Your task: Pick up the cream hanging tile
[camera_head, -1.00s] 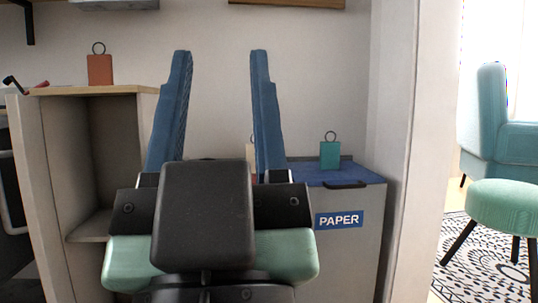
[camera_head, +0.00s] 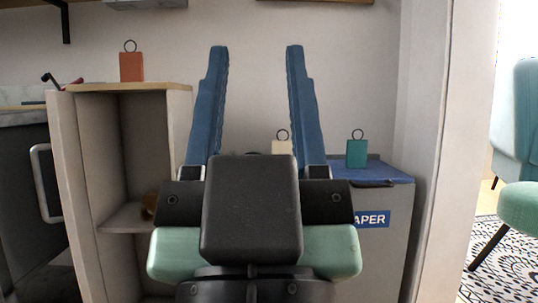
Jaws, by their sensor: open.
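The cream hanging tile (camera_head: 282,147) has a dark ring on top and stands behind my gripper, low between the two blue fingers. Its lower part is hidden by my gripper's body, and what it rests on is hidden too. My gripper (camera_head: 257,50) is open and empty, its fingers pointing up in the picture. The cream tile shows nearer the right finger than the left.
A teal tile (camera_head: 356,153) with a ring stands on the blue-topped paper bin (camera_head: 390,175). An orange tile (camera_head: 131,67) stands on the wooden shelf unit (camera_head: 80,150) at left. A wall edge (camera_head: 462,150) rises at right; green chairs stand beyond it.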

